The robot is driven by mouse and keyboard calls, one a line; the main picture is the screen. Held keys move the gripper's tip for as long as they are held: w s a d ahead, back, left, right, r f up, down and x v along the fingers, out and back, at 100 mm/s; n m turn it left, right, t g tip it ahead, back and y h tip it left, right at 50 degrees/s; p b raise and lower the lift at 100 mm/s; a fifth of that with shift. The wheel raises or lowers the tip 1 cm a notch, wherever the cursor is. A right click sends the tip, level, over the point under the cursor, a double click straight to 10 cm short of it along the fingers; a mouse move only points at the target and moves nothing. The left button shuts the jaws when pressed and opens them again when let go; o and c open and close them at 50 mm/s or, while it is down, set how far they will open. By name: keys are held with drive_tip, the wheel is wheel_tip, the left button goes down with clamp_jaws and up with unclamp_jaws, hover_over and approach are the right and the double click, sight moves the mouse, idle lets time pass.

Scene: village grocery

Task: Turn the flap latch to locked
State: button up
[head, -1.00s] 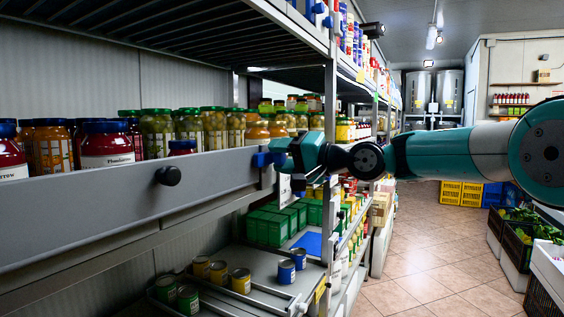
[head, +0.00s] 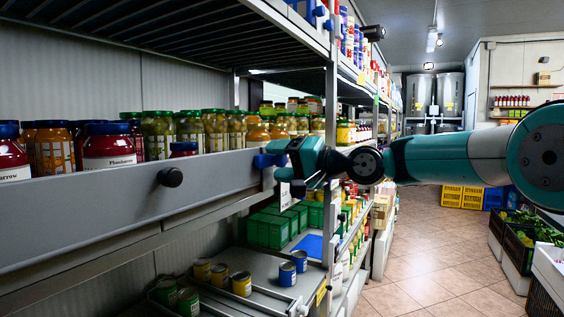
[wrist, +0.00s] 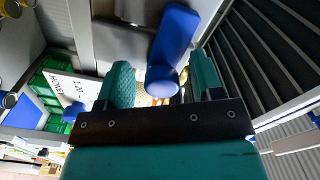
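The flap latch is a blue handle (head: 263,160) at the right end of the long grey flap (head: 105,208) along the shelf front. In the wrist view the latch (wrist: 174,40) is a slanted blue bar with a rounded end, lying between my two teal fingers. My gripper (wrist: 163,85) is open around it, with narrow gaps seen on both sides; contact is hard to judge. In the head view my gripper (head: 284,159) reaches the latch from the right, and the fingertips partly hide it.
Jars (head: 108,146) stand close behind the flap. A black knob (head: 170,177) sticks out of its front. Cans (head: 241,284) and green boxes (head: 270,228) stand on the lower shelf. A shelf upright (head: 330,130) is close to my wrist. The tiled aisle (head: 420,250) is clear.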

drive_tip(key=shift+d, duration=0.15)
drive_tip(key=shift+d, duration=0.35)
drive_tip(key=b+v, duration=0.5)
drive_tip(key=v, duration=1.1)
drive_tip(key=shift+s+d, duration=0.25)
drive_tip(key=s+a+f+n+g+h+p, duration=0.25)
drive_tip(key=s+f+h, duration=0.45)
drive_tip(key=s+f, duration=0.5)
drive_tip(key=s+d+f+n+g+h, duration=0.1)
drive_tip(key=s+d+f+g+h, duration=0.1)
drive_tip(key=s, duration=0.7)
drive_tip(key=s+d+f+n+g+h, duration=0.2)
drive_tip(key=s+d+f, duration=0.3)
drive_tip(key=s, duration=0.5)
drive_tip(key=shift+d+f+h+p, duration=0.25)
drive_tip(key=shift+f+h+p, duration=0.15)
drive_tip(key=shift+f+h, duration=0.4)
drive_tip(key=shift+n+g, duration=0.25)
